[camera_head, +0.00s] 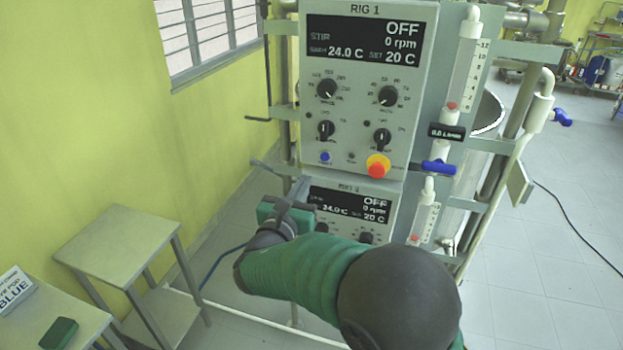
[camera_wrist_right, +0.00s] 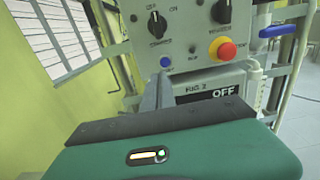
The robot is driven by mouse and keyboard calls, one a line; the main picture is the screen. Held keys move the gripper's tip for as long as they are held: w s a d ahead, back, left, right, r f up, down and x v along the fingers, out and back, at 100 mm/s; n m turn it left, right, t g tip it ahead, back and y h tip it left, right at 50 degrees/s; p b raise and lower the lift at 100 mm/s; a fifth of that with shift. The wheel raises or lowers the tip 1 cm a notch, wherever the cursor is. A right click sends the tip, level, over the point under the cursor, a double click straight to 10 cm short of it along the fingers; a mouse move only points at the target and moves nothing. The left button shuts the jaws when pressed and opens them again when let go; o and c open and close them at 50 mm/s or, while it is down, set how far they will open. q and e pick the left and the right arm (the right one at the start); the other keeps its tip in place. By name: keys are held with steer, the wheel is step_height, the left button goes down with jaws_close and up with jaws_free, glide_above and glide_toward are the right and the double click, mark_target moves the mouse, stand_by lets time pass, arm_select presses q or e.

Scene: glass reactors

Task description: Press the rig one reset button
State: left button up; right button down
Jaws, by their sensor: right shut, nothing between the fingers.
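The rig one panel (camera_head: 368,65) is the upper grey panel, marked RIG 1, with its display reading OFF. A small blue button (camera_head: 325,156) sits at its lower left, below a black knob; its label is too small to read. The blue button also shows in the right wrist view (camera_wrist_right: 164,62). My right gripper (camera_head: 301,187) is shut and empty, just below and left of the button and apart from it in the head view. In the right wrist view its fingers (camera_wrist_right: 157,90) point up towards the button; the gap in depth is unclear. My left gripper is not in view.
A red and yellow mushroom button (camera_head: 377,166) is right of the blue button. The rig two panel (camera_head: 349,203) is directly below, partly hidden by my right arm. A blue valve handle (camera_head: 438,167) is at the right. A small table (camera_head: 118,238) stands at the left.

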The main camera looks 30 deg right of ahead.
steer(key=shift+v, duration=1.65)
